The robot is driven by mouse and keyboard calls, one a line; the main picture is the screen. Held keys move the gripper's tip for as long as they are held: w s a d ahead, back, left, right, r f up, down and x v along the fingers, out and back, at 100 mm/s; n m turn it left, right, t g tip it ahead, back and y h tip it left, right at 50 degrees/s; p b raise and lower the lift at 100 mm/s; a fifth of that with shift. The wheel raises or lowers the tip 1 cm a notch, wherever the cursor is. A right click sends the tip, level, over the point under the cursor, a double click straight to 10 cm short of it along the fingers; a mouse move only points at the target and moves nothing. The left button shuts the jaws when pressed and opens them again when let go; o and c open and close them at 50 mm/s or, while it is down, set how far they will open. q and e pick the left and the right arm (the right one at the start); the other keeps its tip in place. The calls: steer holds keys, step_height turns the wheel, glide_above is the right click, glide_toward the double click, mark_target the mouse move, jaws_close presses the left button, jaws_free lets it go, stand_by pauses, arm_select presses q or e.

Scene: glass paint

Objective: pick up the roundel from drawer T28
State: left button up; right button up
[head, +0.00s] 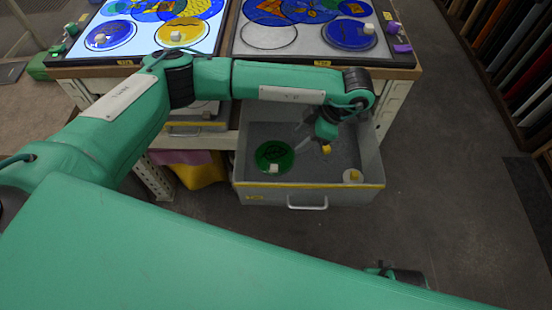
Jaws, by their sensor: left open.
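An open grey drawer (310,196) with a yellow front edge is pulled out under the right light table. In it lies a dark green roundel (262,150) with a white block on its near side, at the left. The drawer's small label is too small to read. My left gripper (303,137) is open over the drawer, right of the green roundel and apart from it. Its fingers are small and partly hidden by my wrist. My right gripper does not show.
Two light tables with coloured glass panels stand behind: a lit left one (213,40) and a dimmer right one (290,52). A yellow bin (203,172) sits left of the drawer. Sheet racks (520,70) line the right. Floor right of the drawer is clear.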

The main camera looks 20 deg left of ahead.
arm_select(q)
steer(key=f+b, duration=0.1)
steer(key=f, duration=0.1)
steer(key=b, duration=0.1)
glide_toward(274, 167)
steer(key=shift+w+x, duration=0.25)
steer(key=shift+x, duration=0.95)
steer(key=shift+s+b+x, duration=0.1)
steer(key=shift+b+x, duration=0.15)
steer(key=shift+x, duration=1.3)
steer(key=shift+s+b+x, duration=0.15)
steer(key=shift+b+x, duration=0.1)
steer(key=shift+x, duration=1.25)
steer(key=c, duration=0.3)
jaws_close()
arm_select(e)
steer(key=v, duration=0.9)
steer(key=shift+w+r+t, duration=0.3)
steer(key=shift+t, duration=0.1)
